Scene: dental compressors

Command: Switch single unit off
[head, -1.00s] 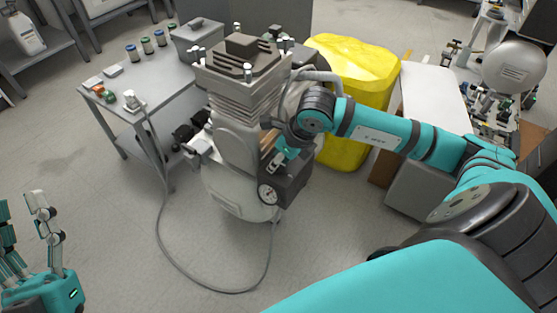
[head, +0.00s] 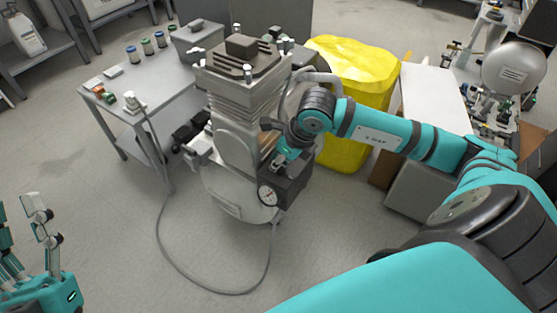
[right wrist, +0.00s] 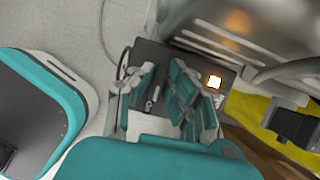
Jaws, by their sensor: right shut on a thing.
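The single compressor unit (head: 237,140) stands upright on the floor in the middle of the head view, with a grey finned top and a pale tank. A dark control box (head: 290,187) with a round gauge (head: 268,195) sits on its right side. My right gripper (head: 283,160) is at the top of this box, its jaws closed on a part there that the fingers hide. My left gripper (head: 20,208) is open and empty at the lower left.
A grey table (head: 150,85) with small jars and a grey box stands left of the unit. A yellow bag-lined bin (head: 352,75) stands close behind right. A cable (head: 163,235) loops over the floor in front. Another compressor (head: 512,68) is at far right.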

